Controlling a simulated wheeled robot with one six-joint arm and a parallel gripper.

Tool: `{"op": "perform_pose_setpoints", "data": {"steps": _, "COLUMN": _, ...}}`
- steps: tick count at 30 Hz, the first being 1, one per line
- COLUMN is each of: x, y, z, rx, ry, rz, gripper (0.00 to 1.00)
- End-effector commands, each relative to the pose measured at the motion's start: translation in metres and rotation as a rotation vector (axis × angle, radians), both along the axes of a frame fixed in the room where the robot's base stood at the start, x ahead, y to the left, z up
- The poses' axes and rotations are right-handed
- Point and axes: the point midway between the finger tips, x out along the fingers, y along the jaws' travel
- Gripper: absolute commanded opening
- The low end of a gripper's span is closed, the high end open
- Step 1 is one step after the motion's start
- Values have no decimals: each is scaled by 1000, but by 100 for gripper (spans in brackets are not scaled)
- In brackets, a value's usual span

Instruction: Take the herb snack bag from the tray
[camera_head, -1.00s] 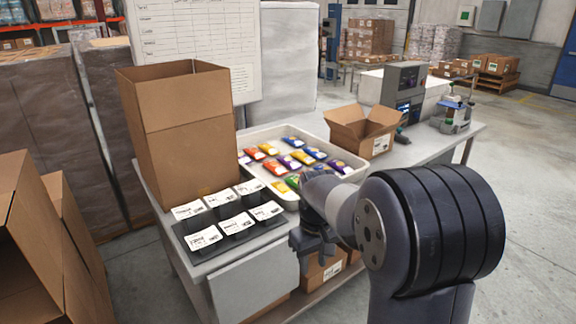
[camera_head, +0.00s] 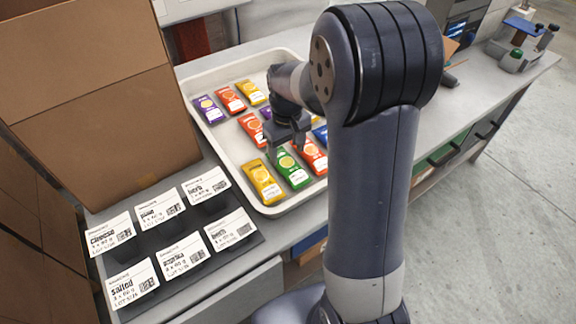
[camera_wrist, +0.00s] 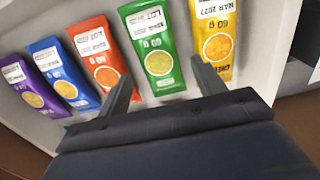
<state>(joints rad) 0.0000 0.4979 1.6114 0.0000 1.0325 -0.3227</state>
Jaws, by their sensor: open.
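Green bags are the likely herb snack bag, though I cannot read a flavour on them. One green bag (camera_head: 291,168) lies in the front row of the white tray (camera_head: 222,150), between a yellow bag (camera_head: 263,182) and a red-orange bag (camera_head: 311,156). My gripper (camera_head: 286,150) is over the tray just behind and above the green bag, open and empty. In the wrist view the green bag (camera_wrist: 157,52) lies between the two open fingers (camera_wrist: 165,88), with the yellow bag (camera_wrist: 214,38) to the right and the orange bag (camera_wrist: 96,52) to the left. My arm hides the tray's right part.
Several other bags, purple (camera_head: 208,109), red (camera_head: 231,99) and yellow, lie in rows in the tray. A black holder (camera_head: 246,248) with several label cards stands in front. A tall cardboard box (camera_head: 110,120) stands at the left. A device with a blue top (camera_head: 522,27) stands far right.

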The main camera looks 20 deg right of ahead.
Motion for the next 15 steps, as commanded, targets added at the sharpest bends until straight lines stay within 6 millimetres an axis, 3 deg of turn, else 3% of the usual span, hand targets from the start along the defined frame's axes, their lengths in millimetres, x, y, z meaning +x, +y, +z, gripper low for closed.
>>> {"op": "perform_pose_setpoints", "data": {"steps": 5, "x": 0, "y": 0, "z": -12, "rx": 0, "ry": 2, "rz": 0, "gripper": 65}}
{"op": "perform_pose_setpoints", "data": {"steps": 15, "x": 4, "y": -2, "z": -55, "rx": 0, "ry": 2, "rz": 0, "gripper": 65}}
